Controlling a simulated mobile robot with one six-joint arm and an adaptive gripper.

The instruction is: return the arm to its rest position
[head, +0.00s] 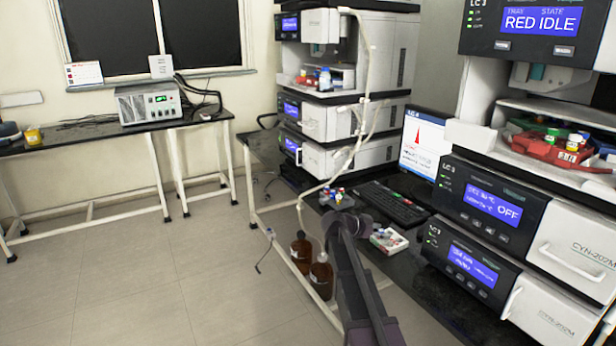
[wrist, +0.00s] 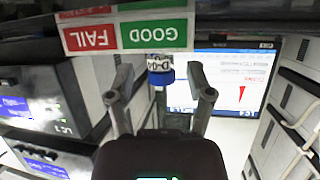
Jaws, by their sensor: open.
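My arm (head: 362,290) rises from the bottom middle of the head view, in front of the bench. Its far end is near a small rack of vials (head: 338,200); the gripper's fingers are not clear there. In the wrist view my gripper (wrist: 160,90) is open, with a finger on each side and a gap between them. A vial with a white label and blue part (wrist: 160,72) shows between the fingertips, apart from both. I cannot tell its exact distance. A sign with red FAIL and green GOOD fields (wrist: 125,35) is above it.
The bench holds a keyboard (head: 392,203), a monitor (head: 425,145) and a small white box (head: 389,240). Instrument stacks stand left (head: 345,122) and right (head: 490,205). Brown bottles (head: 321,275) stand low beside the bench. The floor (head: 130,290) at left is clear.

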